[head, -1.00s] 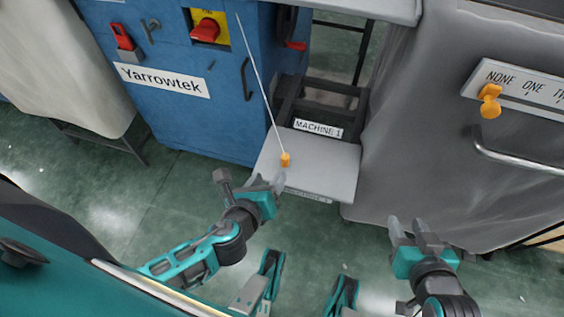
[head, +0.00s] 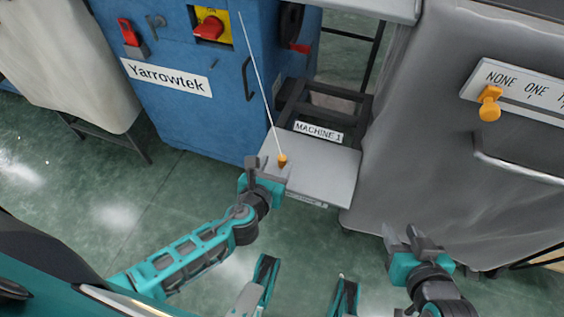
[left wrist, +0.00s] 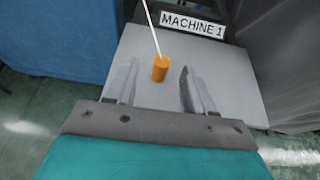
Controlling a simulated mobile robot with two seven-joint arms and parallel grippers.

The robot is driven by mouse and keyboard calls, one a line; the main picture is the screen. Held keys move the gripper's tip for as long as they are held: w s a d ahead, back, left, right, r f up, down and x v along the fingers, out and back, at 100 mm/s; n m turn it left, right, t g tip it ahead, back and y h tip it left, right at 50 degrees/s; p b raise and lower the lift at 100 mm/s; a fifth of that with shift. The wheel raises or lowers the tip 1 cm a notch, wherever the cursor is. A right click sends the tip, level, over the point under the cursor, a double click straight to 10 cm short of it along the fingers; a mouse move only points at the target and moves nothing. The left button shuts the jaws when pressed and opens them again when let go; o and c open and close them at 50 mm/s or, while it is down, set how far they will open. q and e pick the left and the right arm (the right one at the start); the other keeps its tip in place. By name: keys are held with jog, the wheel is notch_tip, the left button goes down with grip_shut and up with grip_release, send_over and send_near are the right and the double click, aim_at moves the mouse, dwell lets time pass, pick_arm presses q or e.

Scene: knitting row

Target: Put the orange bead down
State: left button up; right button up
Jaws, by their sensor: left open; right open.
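The orange bead (head: 282,162) is a small cylinder at the end of a thin white line (head: 259,85) that rises up and to the left. It shows over the grey shelf (head: 325,178) by the MACHINE 1 label; I cannot tell for sure whether it touches the surface. My left gripper (head: 268,168) is open at the shelf's left part. In the left wrist view the bead (left wrist: 160,69) stands between its two spread fingers (left wrist: 159,80), with a gap on each side. My right gripper (head: 412,238) is open and empty, apart, at the lower right.
A blue Yarrowtek cabinet (head: 185,110) with a red switch (head: 210,25) stands left of the shelf. A grey covered machine (head: 440,130) with an orange selector knob (head: 489,103) and a handle stands to the right. The right part of the shelf is clear.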

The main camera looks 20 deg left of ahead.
aim_at(281, 162)
pick_arm(q)
jog(key=b+x, duration=0.1)
jog(key=x, duration=0.1)
jog(key=b+x, duration=0.1)
jog(key=x, duration=0.1)
jog(key=shift+d+f, duration=0.15)
jog(key=shift+f, duration=0.25)
jog(key=shift+w+f, duration=0.1)
jog(key=shift+w, duration=0.4)
grip_shut()
